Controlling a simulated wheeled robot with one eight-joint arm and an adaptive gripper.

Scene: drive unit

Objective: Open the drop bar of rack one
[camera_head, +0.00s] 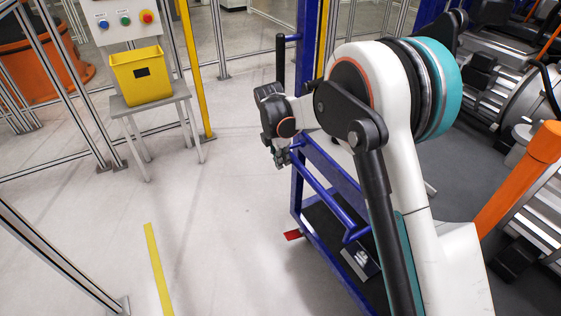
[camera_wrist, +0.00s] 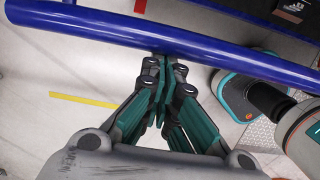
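The drop bar (camera_head: 326,197) is a blue tube along the side of the blue rack (camera_head: 297,190) in the head view. In the wrist view the blue bar (camera_wrist: 100,25) crosses the top of the picture, sloping down to the right. My gripper (camera_head: 284,158) is at the far end of the bar in the head view. In the wrist view my gripper (camera_wrist: 164,62) has its teal-padded fingers drawn together with nothing visible between them. The fingertips meet the lower edge of the bar; whether they touch it is unclear, and their very ends are hard to see.
A yellow bin (camera_head: 140,77) stands on a small grey table (camera_head: 160,103) below a button panel (camera_head: 124,20) at the left. Metal fence posts stand around. Machinery (camera_head: 500,85) fills the right. The floor left of the rack is clear, with a yellow line (camera_head: 157,265).

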